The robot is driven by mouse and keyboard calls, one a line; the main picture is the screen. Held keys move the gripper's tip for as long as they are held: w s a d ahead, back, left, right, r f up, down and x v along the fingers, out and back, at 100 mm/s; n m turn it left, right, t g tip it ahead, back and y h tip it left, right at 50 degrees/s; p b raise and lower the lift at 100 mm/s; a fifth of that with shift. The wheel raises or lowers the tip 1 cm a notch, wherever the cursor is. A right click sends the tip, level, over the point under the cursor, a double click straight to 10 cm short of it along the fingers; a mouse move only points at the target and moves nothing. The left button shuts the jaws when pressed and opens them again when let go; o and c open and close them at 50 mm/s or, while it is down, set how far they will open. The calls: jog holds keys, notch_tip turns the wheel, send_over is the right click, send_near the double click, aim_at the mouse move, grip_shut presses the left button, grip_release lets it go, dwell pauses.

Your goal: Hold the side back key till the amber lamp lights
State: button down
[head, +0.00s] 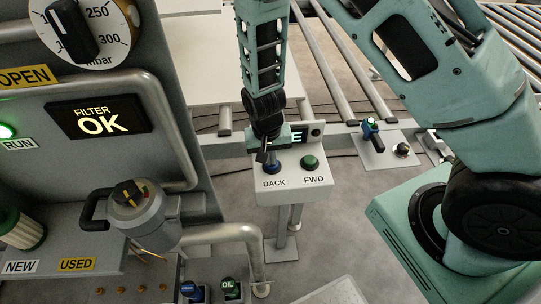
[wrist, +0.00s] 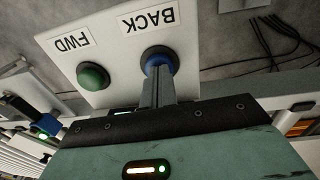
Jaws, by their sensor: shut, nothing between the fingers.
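The blue BACK key (head: 272,168) is on the left of a pale control box (head: 290,188), above its BACK label. It also shows in the wrist view (wrist: 161,57). My gripper (head: 263,156) is shut and empty, pointing down at the key. In the wrist view the closed fingertips (wrist: 158,76) overlap the key's near edge and appear to be at or on it; I cannot tell whether it is pressed. A lit display ending in "E" (head: 297,136) is partly hidden by my gripper. A small dark round fitting (head: 316,132) is beside it. I see no lit amber lamp on the box.
The green FWD key (head: 310,162) is close to the right of BACK. A panel with a FILTER OK display (head: 100,118) and a handled canister (head: 143,212) stand on the left.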

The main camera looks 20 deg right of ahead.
aim_at(267, 167)
notch_tip(267, 167, down, 2)
jog(key=shift+s+f+b, duration=0.1)
jog(key=shift+b, duration=0.5)
jog(key=shift+s, duration=0.1)
jog(key=shift+s+f, duration=0.1)
jog(key=shift+f, duration=0.05)
dwell(1.4)
jog(key=shift+r+p, duration=0.45)
jog(key=shift+r, duration=0.1)
jog(key=r+p, duration=0.2)
jog(key=r, duration=0.1)
jog(key=r+p, duration=0.1)
jog(key=shift+w+a+r+p, duration=0.1)
jog(key=shift+w+r+p, duration=0.15)
jog(key=shift+r+p, duration=0.1)
notch_tip(267, 167, up, 9)
jog(key=b, duration=0.2)
jog(key=shift+a, duration=0.45)
jog(key=shift+s, duration=0.1)
